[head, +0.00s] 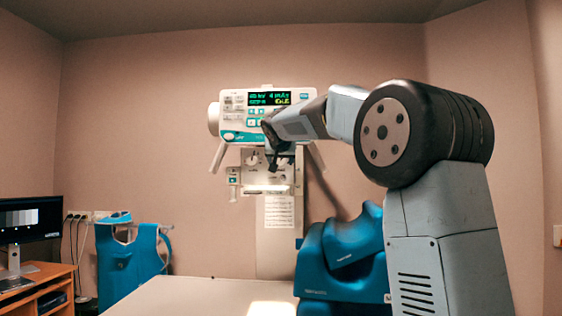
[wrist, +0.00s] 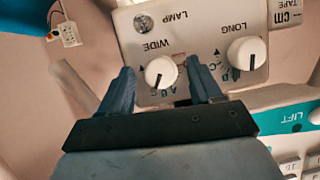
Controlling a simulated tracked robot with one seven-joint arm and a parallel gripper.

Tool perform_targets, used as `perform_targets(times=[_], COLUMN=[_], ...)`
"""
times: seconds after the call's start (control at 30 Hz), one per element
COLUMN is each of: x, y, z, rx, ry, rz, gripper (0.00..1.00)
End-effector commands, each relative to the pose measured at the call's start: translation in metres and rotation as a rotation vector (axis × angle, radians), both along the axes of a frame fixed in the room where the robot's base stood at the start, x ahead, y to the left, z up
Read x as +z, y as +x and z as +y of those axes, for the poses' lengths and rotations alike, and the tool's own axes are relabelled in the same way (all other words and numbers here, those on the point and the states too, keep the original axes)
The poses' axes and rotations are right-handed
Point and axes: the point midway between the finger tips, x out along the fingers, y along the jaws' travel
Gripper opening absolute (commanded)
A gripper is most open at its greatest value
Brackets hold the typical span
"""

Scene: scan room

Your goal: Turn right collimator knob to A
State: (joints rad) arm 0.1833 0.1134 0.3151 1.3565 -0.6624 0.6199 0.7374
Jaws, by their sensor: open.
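In the wrist view the collimator panel (wrist: 200,30) appears upside down with two white round knobs. The knob labelled WIDE (wrist: 161,72) is at the left there and would be the right one seen upright. The knob labelled LONG (wrist: 246,53) is to its right in that view. My gripper (wrist: 160,67) is open, its two dark fingers on either side of the WIDE knob; I cannot tell whether they touch it. Letters A, B, C show by both knobs. Which letter the WIDE knob points to is unclear. In the head view my gripper (head: 279,160) covers the right knob.
The control head with its lit display (head: 269,98) is above the collimator. A LIFT button strip (wrist: 290,122) shows in the wrist view. A table top (head: 185,298) lies in front, with blue padded items (head: 342,262) at right and a monitor (head: 30,220) at left.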

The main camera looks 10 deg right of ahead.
Motion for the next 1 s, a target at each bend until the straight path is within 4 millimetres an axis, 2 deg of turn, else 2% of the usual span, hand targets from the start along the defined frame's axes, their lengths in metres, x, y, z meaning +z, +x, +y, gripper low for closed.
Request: perform_targets(times=[0.37,0.9,1.0], x=[-0.0026,-0.0026,-0.0026], y=[0.0052,0.005,0.0049], z=[-0.001,-0.0002,-0.0035], rx=[0.0,0.001,0.0], ry=[0.0,0.001,0.001], rz=[0.001,0.001,0.001], gripper=[0.64,0.14,0.08])
